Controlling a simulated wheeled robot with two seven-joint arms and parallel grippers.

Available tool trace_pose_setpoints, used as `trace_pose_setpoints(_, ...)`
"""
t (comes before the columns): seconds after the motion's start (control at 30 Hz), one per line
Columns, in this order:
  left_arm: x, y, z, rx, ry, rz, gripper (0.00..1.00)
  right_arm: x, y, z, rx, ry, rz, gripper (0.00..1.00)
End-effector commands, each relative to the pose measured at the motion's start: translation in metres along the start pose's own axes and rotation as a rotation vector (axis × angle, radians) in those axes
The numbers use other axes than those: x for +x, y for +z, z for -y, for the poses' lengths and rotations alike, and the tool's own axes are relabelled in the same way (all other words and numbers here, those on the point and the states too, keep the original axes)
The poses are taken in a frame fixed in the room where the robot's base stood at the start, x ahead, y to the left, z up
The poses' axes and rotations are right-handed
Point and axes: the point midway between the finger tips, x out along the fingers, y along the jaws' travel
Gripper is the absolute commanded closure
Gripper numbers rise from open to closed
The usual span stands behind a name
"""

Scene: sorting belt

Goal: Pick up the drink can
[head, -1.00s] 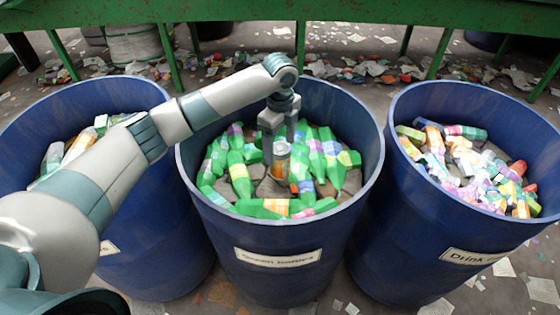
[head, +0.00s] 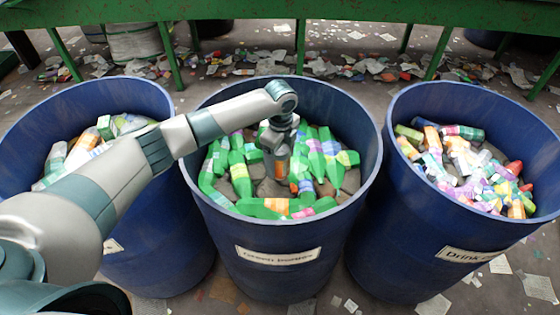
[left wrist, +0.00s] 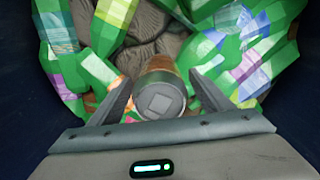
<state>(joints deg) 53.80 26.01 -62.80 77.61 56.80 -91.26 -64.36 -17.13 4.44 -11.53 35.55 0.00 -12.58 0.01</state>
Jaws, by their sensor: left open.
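The drink can (left wrist: 161,92) stands between the fingers of my left gripper in the left wrist view, its grey end facing the camera and its side orange-brown. In the head view its orange side (head: 282,167) shows only partly behind a finger. It is in the middle blue bin among green bottles. My left gripper (head: 277,160) is open and reaches down into this bin, with one finger on each side of the can; I see gaps beside it in the left wrist view. My right gripper is not in view.
The middle bin (head: 285,255) holds several green bottles (head: 240,180) close around the can. A green metal frame (head: 330,8) runs behind.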

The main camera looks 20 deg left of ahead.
Motion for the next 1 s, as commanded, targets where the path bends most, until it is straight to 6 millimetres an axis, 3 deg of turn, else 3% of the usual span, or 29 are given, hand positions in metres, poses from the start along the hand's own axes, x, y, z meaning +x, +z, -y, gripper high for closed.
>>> trace_pose_setpoints(0.2, 0.016, 0.001, 0.0, 0.001, -0.001, 0.001, 0.28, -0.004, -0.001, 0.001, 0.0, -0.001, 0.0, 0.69)
trace_pose_setpoints(0.63, 0.016, 0.0, 0.0, 0.001, -0.001, 0.001, 0.28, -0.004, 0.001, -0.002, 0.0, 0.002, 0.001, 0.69)
trace_pose_setpoints(0.67, 0.016, 0.0, 0.0, 0.001, -0.001, 0.001, 0.3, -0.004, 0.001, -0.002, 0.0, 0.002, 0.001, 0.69)
trace_pose_setpoints(0.83, 0.016, 0.0, 0.0, 0.001, -0.001, 0.001, 0.71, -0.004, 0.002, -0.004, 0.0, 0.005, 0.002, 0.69)
trace_pose_setpoints(1.0, 0.016, 0.001, 0.0, 0.001, -0.001, 0.001, 0.71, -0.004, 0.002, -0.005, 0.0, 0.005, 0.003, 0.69)
